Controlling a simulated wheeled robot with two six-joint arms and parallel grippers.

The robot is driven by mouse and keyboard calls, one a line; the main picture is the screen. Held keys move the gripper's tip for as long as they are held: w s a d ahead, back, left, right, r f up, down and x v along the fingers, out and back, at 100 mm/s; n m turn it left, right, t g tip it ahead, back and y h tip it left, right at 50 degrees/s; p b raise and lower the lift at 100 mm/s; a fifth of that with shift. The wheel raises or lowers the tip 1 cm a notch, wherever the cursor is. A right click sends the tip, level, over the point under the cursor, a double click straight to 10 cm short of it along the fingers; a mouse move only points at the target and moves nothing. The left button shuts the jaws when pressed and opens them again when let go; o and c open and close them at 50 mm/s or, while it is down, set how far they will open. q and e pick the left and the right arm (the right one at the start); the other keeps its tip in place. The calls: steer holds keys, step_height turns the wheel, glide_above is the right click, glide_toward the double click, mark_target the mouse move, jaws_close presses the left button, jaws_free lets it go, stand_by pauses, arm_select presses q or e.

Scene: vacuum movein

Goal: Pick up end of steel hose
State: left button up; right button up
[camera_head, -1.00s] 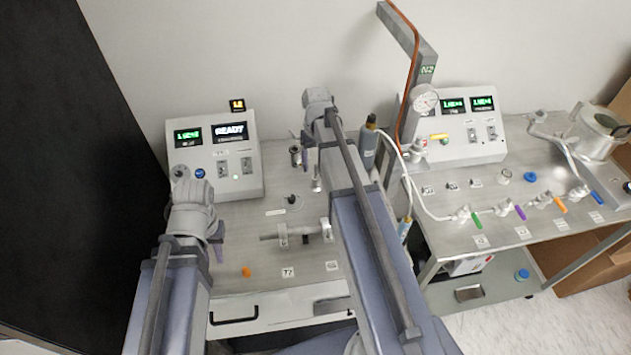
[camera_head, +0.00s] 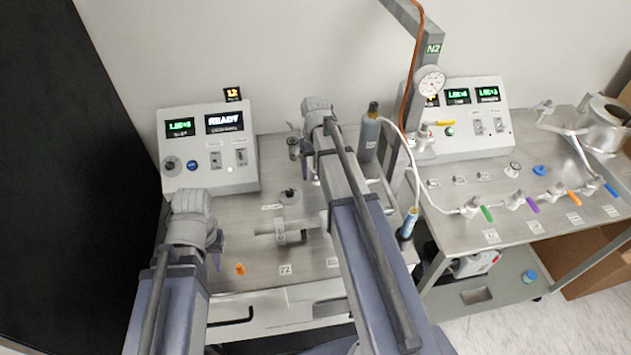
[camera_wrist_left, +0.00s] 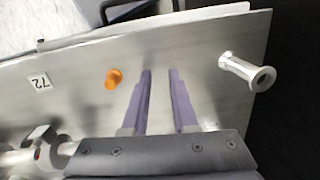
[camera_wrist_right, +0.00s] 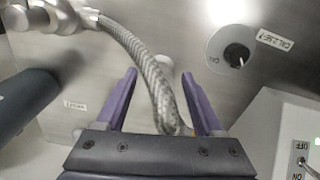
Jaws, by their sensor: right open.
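The steel hose (camera_wrist_right: 137,62) is a grey braided tube. In the right wrist view it curves from metal fittings at the upper left down between the fingers of my right gripper (camera_wrist_right: 160,76). That gripper is open, and the hose's lower end is partly hidden by the gripper body. In the head view my right arm hides the hose and most of this gripper. My left gripper (camera_wrist_left: 160,74) has its fingers apart with nothing between them, over the left bench top. A flanged steel tube (camera_wrist_left: 245,72) lies to its right in the left wrist view.
An orange cap (camera_head: 240,269) and a horizontal metal fitting (camera_head: 288,231) sit on the bench. The control box (camera_head: 207,150) stands behind. A dark grey cylinder (camera_wrist_right: 22,103) is left of my right gripper; a black knob (camera_wrist_right: 236,56) is to its right.

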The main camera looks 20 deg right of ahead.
steer(key=shift+c, duration=0.3)
jaws_close()
stand_by(0.3)
